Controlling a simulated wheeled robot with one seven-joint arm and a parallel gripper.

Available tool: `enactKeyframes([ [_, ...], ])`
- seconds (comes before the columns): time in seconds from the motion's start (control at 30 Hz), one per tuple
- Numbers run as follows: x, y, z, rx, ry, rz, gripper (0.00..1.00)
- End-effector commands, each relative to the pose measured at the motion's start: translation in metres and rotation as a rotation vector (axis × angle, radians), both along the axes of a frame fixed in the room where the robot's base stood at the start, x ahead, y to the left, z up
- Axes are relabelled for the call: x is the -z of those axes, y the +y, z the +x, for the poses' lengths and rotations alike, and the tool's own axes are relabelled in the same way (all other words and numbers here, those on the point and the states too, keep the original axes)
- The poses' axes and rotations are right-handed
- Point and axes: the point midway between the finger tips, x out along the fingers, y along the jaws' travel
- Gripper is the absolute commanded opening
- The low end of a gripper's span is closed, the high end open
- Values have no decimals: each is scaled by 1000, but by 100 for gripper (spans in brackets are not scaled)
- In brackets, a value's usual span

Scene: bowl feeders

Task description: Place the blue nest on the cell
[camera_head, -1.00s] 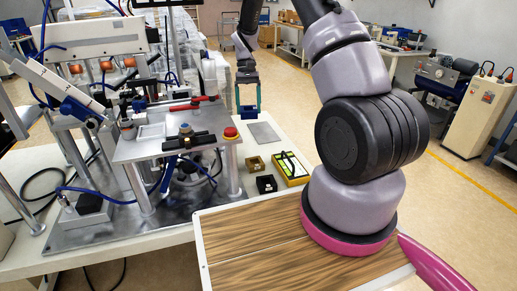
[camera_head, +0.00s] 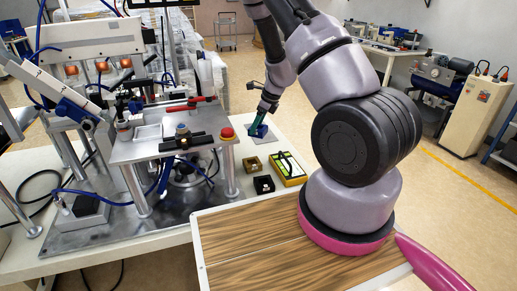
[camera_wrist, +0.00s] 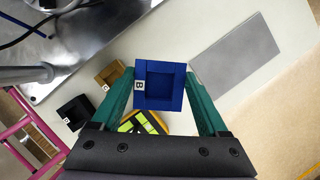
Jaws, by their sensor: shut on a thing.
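The blue nest (camera_wrist: 174,98) is a square, open-topped blue block with a "B" label, in the middle of the wrist view. My gripper (camera_wrist: 160,80) is shut on it, one green finger on each side. In the head view, the blue nest (camera_head: 261,131) shows small under my gripper (camera_head: 258,123), near the grey plate. The flat grey plate (camera_wrist: 235,55) lies bare on the white table, right of the nest in the wrist view; it also shows in the head view (camera_head: 270,138). I cannot tell whether this plate is the cell, or the nest's exact height.
A brown bin (camera_head: 252,165), a black bin (camera_head: 264,185) and a yellow-edged tray (camera_head: 288,168) stand on the table in front of the plate. A metal workstation (camera_head: 172,146) with a red button (camera_head: 227,133) stands to the left.

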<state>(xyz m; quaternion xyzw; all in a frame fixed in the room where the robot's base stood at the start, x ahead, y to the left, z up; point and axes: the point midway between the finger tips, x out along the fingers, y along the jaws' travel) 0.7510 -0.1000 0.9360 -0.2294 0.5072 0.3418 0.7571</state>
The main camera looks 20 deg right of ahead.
Motion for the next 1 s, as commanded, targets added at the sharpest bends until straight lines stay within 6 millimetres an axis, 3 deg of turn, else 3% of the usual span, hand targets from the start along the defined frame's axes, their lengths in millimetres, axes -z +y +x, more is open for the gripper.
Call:
enactKeyframes([
  [0.1,2,-26,-2,236,1,-2,7],
  [0.3,9,-50,-5,446,1,0,7],
  [0.53,49,-53,-5,464,1,-1,7],
  [1.0,101,-52,-4,461,-2,1,7],
])
